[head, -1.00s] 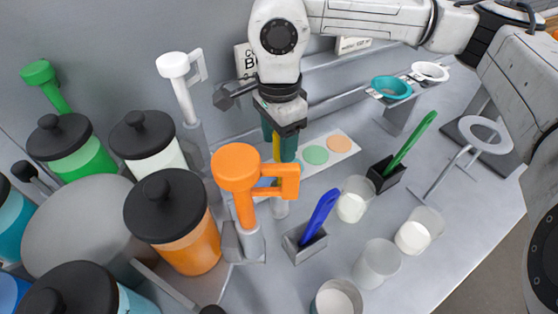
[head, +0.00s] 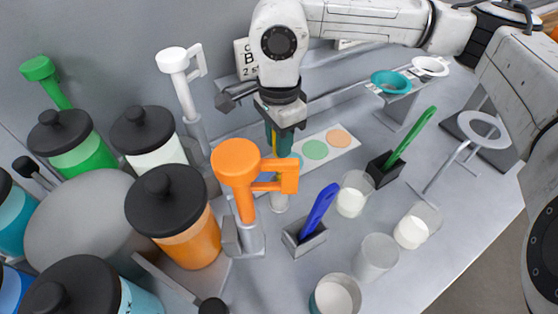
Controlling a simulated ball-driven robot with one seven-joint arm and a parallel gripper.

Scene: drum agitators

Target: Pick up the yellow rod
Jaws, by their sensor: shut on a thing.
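My gripper (head: 280,141) points down behind the orange agitator, its teal fingers close together. It is shut on the yellow rod (head: 274,139), of which only a thin strip shows at the fingers. The rod's lower part is mostly hidden behind the orange agitator's handle, so I cannot tell whether its foot touches its holder. A grey holder (head: 279,203) shows below the handle.
The orange agitator (head: 237,165) stands close in front of my gripper. A blue scoop (head: 319,208) and a green one (head: 412,139) stand in holders to the right. A colour-dot card (head: 343,150) lies behind. Lidded jars (head: 167,215) crowd the left; several cups (head: 376,260) stand front right.

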